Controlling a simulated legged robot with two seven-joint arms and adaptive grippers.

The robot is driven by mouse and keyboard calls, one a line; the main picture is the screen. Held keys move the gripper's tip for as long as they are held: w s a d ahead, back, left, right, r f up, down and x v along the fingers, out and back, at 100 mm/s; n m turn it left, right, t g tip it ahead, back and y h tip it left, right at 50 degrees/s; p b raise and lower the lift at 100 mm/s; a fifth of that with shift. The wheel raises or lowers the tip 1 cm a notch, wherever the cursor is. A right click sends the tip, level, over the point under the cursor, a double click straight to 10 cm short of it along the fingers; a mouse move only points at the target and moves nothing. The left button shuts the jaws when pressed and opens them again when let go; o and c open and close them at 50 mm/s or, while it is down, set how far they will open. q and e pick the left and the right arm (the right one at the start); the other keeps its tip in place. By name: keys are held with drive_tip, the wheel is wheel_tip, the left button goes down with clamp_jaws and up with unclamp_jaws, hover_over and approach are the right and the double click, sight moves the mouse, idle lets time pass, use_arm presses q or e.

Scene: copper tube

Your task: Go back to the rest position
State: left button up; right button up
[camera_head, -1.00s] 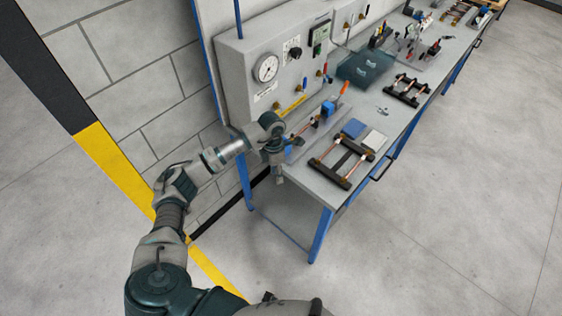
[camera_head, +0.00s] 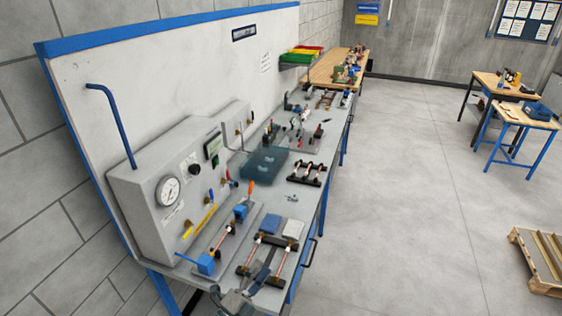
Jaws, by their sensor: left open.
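My left gripper (camera_head: 262,280) shows at the bottom edge, over the near end of the workbench (camera_head: 318,212). It is open, with nothing seen between its fingers. Most of its arm is below the picture. Copper tubes lie across a black rack (camera_head: 245,271) just beyond the gripper, which hides part of the rack's near side. Another copper tube (camera_head: 224,238) sits in a fixture with blue clamps (camera_head: 206,264) to the left of the rack. My right gripper is out of view.
A grey panel box with a gauge (camera_head: 168,190) stands along the bench's left side. A second black rack (camera_head: 307,173) and a dark translucent tray (camera_head: 264,162) lie farther back. Open floor (camera_head: 410,220) is to the right, with small tables (camera_head: 525,117) and a pallet (camera_head: 540,262) beyond.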

use_arm(q)
drive_tip(key=s+a+f+n+g+y, duration=0.2)
drive_tip(key=a+f+n+y, duration=0.5)
drive_tip(key=n, duration=0.1)
drive_tip(key=s+a+f+n+g+y, duration=0.1)
drive_tip(key=s+a+f+n+y, duration=0.2)
drive_tip(key=a+f+n+y, duration=0.4)
drive_tip(key=s+a+f+n+g, duration=0.15)
drive_tip(key=s+f+g, duration=0.25)
drive_tip(key=s, duration=0.4)
drive_tip(key=s+d+f+n+g+h, duration=0.1)
drive_tip(key=s+f+n+g, duration=0.3)
drive_tip(key=s, duration=0.3)
drive_tip(key=s+a+f+n+g, duration=0.1)
drive_tip(key=s+f+g, duration=0.2)
drive_tip(key=s+f, duration=0.35)
drive_tip(key=s+f+g+b, duration=0.1)
drive_tip(key=s+f, duration=0.1)
drive_tip(key=f, duration=1.3)
drive_tip(key=s+f+g+b, duration=0.1)
drive_tip(key=s+f+b, duration=0.1)
drive_tip(key=f, duration=1.3)
drive_tip(key=s+a+f+g+b, duration=0.1)
drive_tip(key=s+a+f, duration=0.2)
drive_tip(key=s+f, duration=1.2)
drive_tip(key=shift+s+m, duration=0.35)
drive_tip(key=shift+s, duration=0.4)
